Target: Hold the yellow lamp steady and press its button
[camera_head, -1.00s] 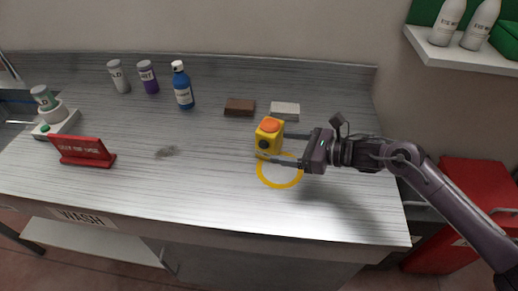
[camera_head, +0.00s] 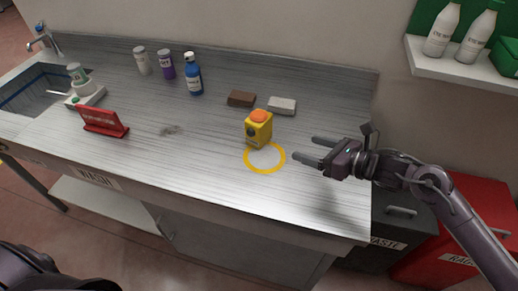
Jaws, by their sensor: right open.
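The yellow lamp (camera_head: 258,131) stands upright on the metal worktop, with an orange button or dome (camera_head: 259,115) on top. It stands at the far edge of a yellow ring (camera_head: 264,158) marked on the worktop. My right gripper (camera_head: 314,150) is open and empty, to the right of the lamp and apart from it, its fingers pointing left. My left gripper is not in view; a dark part at the bottom left may be mine.
A brown block (camera_head: 240,98) and a pale block (camera_head: 282,105) lie behind the lamp. A blue bottle (camera_head: 193,75) and two smaller bottles stand at the back left. A red sign (camera_head: 104,122) stands at left. The worktop (camera_head: 200,165) left of the ring is clear.

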